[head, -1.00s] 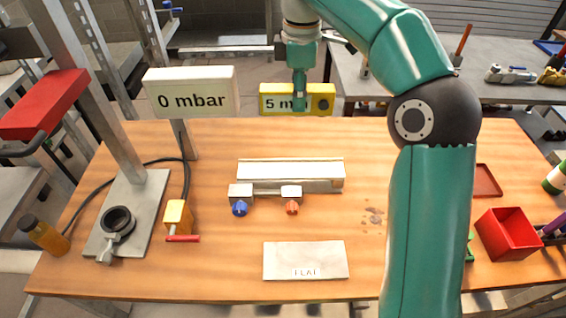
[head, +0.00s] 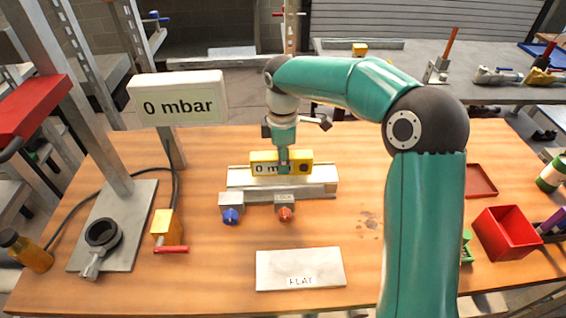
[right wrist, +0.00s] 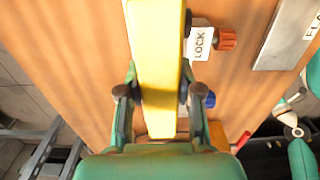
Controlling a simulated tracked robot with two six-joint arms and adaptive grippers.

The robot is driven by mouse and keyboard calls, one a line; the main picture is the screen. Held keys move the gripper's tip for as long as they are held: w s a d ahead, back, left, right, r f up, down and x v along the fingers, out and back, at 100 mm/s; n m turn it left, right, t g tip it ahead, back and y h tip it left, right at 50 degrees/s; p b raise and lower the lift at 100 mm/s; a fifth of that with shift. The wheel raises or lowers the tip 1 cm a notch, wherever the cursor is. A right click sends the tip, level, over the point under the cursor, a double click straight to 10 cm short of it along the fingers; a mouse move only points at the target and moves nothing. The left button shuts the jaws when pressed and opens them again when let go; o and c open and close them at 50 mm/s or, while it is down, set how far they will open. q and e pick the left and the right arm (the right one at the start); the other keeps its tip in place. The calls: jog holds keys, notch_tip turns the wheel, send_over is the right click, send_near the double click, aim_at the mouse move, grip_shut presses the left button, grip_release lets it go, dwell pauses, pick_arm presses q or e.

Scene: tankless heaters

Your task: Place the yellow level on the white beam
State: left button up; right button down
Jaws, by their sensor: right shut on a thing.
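In the right wrist view the level (right wrist: 157,60) runs between the two fingers of my right gripper (right wrist: 155,92) and hides the beam below. My left gripper is not in view.
A blue knob (head: 231,215) and a red knob (head: 285,213) sit before the beam. A flat plate (head: 300,265) lies in front. The "0 mbar" sign (head: 180,106), yellow valve (head: 168,228) and clamp stand (head: 135,215) are left. A red bin (head: 505,232) is right.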

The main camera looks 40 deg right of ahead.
jog(key=shift+f, duration=0.65)
jog(key=c, duration=0.8)
grip_release()
jog(key=shift+f, duration=0.1)
jog(key=shift+o, duration=0.2)
notch_tip(320, 180, up, 12)
jog(key=shift+r+p, duration=0.1)
jog(key=shift+p, duration=0.4)
